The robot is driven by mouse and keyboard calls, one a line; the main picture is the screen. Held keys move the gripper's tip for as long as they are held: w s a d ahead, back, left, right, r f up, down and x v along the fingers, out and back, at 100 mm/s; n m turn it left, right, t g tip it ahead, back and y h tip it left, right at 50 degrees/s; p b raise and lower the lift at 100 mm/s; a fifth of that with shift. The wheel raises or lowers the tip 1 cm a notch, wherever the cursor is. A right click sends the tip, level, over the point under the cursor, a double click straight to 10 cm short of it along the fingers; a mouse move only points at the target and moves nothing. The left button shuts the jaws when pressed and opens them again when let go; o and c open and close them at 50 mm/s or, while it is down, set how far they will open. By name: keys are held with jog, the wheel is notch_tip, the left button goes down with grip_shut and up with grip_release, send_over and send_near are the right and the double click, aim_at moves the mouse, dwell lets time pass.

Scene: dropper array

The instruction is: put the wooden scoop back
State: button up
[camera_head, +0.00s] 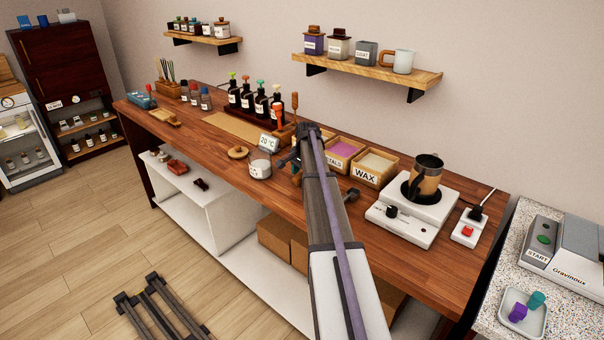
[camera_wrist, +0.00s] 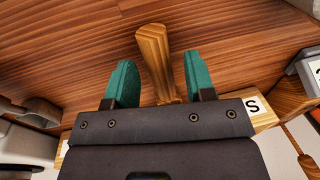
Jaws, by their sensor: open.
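In the wrist view a light wooden handle (camera_wrist: 152,38), which looks like the scoop's, stands between the two teal fingers of my gripper (camera_wrist: 159,64). The fingers are open, one on each side of the handle, with visible gaps. The handle's lower end and the scoop's bowl are hidden behind the gripper body. The edge of a wooden bin with a label ending in S (camera_wrist: 253,106) shows just behind it. In the head view my gripper (camera_head: 287,161) is low over the counter, left of the petals bin (camera_head: 341,155), and largely covers the scoop.
A wax bin (camera_head: 373,170) stands right of the petals bin. A 20 °C display (camera_head: 268,143), a jar (camera_head: 260,165) and pump bottles (camera_head: 261,105) are close on the left. A wall shelf (camera_head: 366,69) hangs above.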

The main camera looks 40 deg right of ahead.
notch_tip(320, 180, up, 12)
jog(key=s+p, duration=0.2)
jog(key=p, duration=0.9)
jog(key=shift+p, duration=0.4)
jog(key=s+a+n, duration=0.3)
jog(key=s+a, duration=0.1)
jog(key=a, duration=0.7)
jog(key=s+a+n, duration=0.3)
jog(key=s+a, duration=0.1)
jog(key=a, duration=0.7)
jog(key=s+a+n+g, duration=0.1)
jog(key=s+a+n, duration=0.8)
jog(key=s+a, duration=0.8)
jog(key=shift+a+f+n+g+b, duration=0.3)
jog(key=shift+a+f+g, duration=0.1)
jog(key=shift+a, duration=0.65)
